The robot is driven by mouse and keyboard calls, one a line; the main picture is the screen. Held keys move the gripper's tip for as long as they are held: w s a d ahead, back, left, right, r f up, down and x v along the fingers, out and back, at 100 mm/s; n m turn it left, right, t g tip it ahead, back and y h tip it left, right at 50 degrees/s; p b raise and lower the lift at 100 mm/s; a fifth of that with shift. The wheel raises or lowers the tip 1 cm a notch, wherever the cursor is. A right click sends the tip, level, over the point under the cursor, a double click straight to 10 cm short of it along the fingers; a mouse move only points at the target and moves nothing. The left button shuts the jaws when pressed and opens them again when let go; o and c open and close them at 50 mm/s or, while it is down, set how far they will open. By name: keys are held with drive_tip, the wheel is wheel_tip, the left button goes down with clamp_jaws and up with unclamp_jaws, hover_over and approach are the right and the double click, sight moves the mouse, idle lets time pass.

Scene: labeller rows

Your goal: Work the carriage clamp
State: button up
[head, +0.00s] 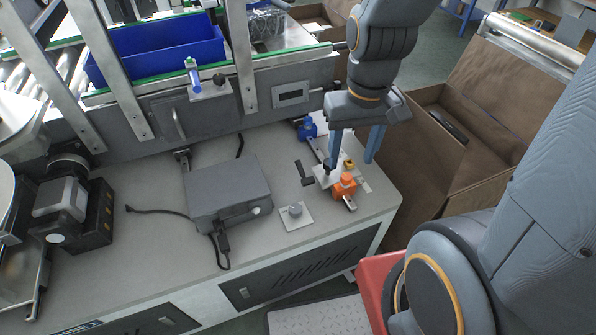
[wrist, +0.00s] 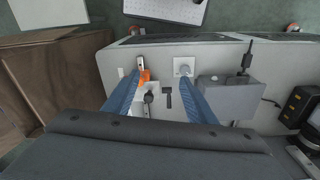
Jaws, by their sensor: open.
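The carriage (head: 322,180) is a pale plate on a short rail at the right end of the bench. It bears a small black knob (head: 329,167), which also shows in the wrist view (wrist: 148,98). An orange block (head: 345,187) sits at the rail's near end, and in the wrist view (wrist: 145,77) it lies near the left finger. A dark T-shaped lever (head: 304,174) lies left of the carriage. I cannot tell which part is the clamp. My gripper (head: 352,161) is open and empty, pointing down over the carriage; the wrist view shows its blue fingers (wrist: 159,77) spread apart.
A blue block (head: 307,128) is at the rail's far end. Left stand a grey box (head: 228,190) with a cable and a white plate with a round knob (head: 296,215). The conveyor frame (head: 180,120) rises behind. A brown carton (head: 425,150) stands right of the bench.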

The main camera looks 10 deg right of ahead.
drive_tip(key=shift+w+f, duration=0.1)
drive_tip(key=shift+f, duration=0.05)
drive_tip(key=c, duration=0.5)
drive_tip(key=shift+o, duration=0.2)
drive_tip(key=n+h+b, duration=0.2)
drive_tip(key=b, duration=1.5)
approach(299, 165)
drive_tip(key=f, duration=0.1)
drive_tip(key=shift+m, duration=0.3)
drive_tip(key=shift+w+d+f+b, duration=0.15)
drive_tip(key=shift+d+f, duration=0.1)
drive_tip(key=shift+f, duration=1.05)
drive_tip(key=shift+d+f+b, duration=0.1)
drive_tip(key=shift+d+f, duration=0.15)
drive_tip(key=shift+f, duration=1.1)
drive_tip(key=shift+w+d+f+b, duration=0.15)
drive_tip(key=shift+d+f, duration=0.1)
drive_tip(key=shift+f, duration=1.05)
clamp_jaws()
